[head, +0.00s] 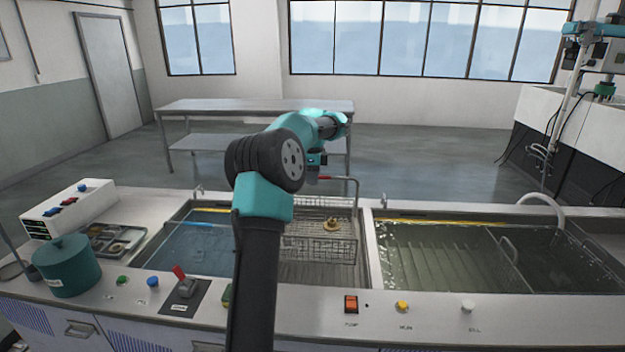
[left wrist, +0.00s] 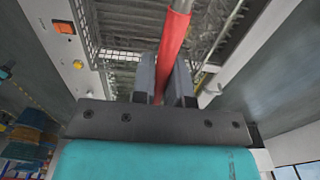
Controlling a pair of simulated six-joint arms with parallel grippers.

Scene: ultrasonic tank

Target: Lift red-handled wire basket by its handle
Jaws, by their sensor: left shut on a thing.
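The wire basket (head: 318,250) hangs or sits over the left tank, just left of the divider, with a brass-coloured part (head: 332,225) inside it. Its red handle (head: 345,179) rises at the back of the basket. My left gripper (left wrist: 168,75) is shut on the red handle (left wrist: 175,40), which runs between its two fingers in the left wrist view. In the head view my left arm hides the basket's left side, and the gripper's fingers show only partly. I cannot tell whether the basket touches the tank. My right gripper is not in view.
The right tank (head: 440,225) holds greenish liquid and a rack-like handle. The front panel has a red switch (head: 351,304) and a yellow knob (head: 402,306). A teal pot (head: 68,266) and a parts tray (head: 118,240) stand at the left. A metal table (head: 250,106) stands behind.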

